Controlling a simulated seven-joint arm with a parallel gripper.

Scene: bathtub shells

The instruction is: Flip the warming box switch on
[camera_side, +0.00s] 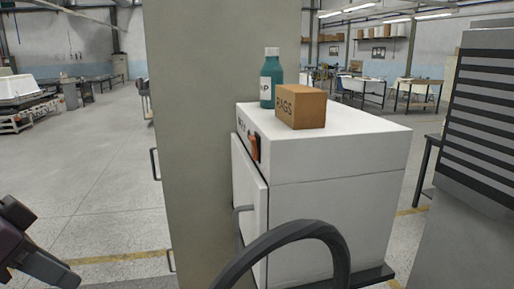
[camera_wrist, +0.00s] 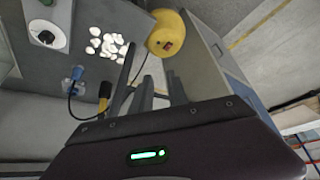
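The warming box (camera_side: 340,190) is a white cabinet in the middle of the side view, with a door and handle on its left face. Its orange-red switch (camera_side: 254,147) sits on the panel above the door; I cannot tell its position. My gripper's dark body shows partly at the lower left of the side view, well apart from the box. In the wrist view my gripper (camera_wrist: 161,88) has two grey fingers with a gap between them and nothing seen held. The switch does not show in the wrist view.
A cardboard RAGS box (camera_side: 308,108) and a teal bottle (camera_side: 267,84) stand on the warming box. A grey column (camera_side: 205,150) rises just left of it. The wrist view shows a yellow container (camera_wrist: 168,33), white pieces (camera_wrist: 106,44) and a blue tool (camera_wrist: 72,78) with a black cable.

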